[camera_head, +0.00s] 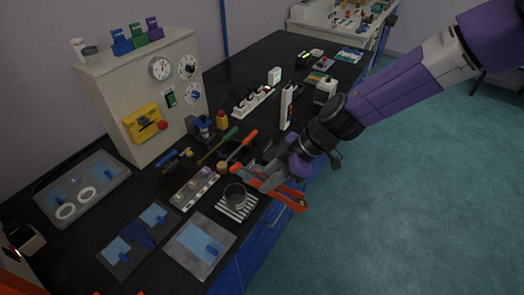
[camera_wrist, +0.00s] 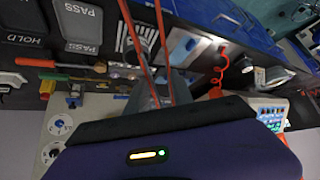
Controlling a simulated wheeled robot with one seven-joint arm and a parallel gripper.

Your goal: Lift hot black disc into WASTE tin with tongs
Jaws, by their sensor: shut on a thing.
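My gripper (camera_head: 273,172) is over the right front part of the black bench, shut on the tongs (camera_head: 288,197), whose red-orange arms reach past it. In the wrist view two thin red tong arms (camera_wrist: 134,40) run from the gripper to the top edge, apart from each other; their tips are out of that view. A dark round open vessel (camera_head: 235,194), perhaps the waste tin, stands on a black-and-white striped pad (camera_head: 247,211) just left of the tongs. I cannot make out the black disc in either view, nor whether the tongs hold anything.
A beige machine (camera_head: 137,90) with dials stands at the back left. A grey tray (camera_head: 107,184) with white rings lies before it. Hand tools (camera_head: 238,150) and a sample strip (camera_head: 195,188) lie near the gripper. Flat trays (camera_head: 200,246) fill the front. Floor (camera_head: 400,200) is clear at right.

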